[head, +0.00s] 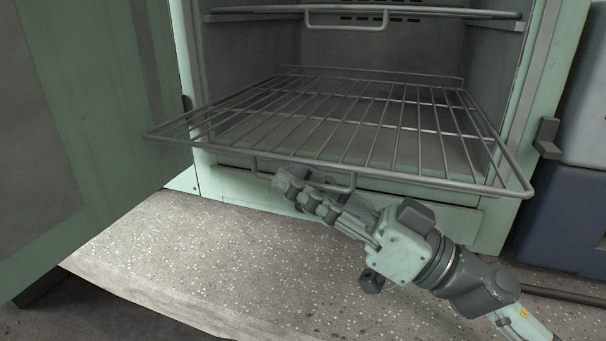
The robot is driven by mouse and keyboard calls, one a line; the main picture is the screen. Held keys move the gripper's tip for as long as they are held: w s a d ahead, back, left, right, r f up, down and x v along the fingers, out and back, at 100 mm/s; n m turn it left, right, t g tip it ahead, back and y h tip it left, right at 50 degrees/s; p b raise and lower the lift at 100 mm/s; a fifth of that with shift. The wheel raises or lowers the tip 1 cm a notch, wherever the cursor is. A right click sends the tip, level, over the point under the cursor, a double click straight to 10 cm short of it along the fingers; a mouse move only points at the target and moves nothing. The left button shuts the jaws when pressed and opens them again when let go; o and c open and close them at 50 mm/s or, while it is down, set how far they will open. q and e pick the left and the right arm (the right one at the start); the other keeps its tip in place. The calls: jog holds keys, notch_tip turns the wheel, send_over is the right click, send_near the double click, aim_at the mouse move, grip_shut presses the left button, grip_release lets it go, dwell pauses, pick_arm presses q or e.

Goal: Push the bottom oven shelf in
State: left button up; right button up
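The bottom oven shelf (398,134) is a wire rack that sticks out of the oven's front opening, its rear part inside. A small wire handle (353,181) hangs below its front bar. My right gripper (298,187) is at this handle, just below the front bar, with its arm coming from the lower right. Its fingers overlap the handle in the picture and hide part of it. I cannot tell whether they are closed on it or only touch it. My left gripper is out of view.
An upper shelf (440,12) sits inside the oven with its own handle. The open green oven door (90,110) fills the left side. A dark latch piece (547,138) juts from the right frame. The speckled bench top (230,260) in front is clear.

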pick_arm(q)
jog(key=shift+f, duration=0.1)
pick_arm(e)
jog(key=shift+a, duration=0.1)
grip_shut()
dwell(0.3)
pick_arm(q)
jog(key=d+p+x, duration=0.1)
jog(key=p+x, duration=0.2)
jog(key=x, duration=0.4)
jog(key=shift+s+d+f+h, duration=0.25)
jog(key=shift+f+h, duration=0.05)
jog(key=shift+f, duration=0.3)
pick_arm(e)
jog(key=w+d, duration=0.3)
jog(key=w, duration=0.8)
jog(key=shift+w+d, duration=0.3)
jog(key=shift+d, duration=0.1)
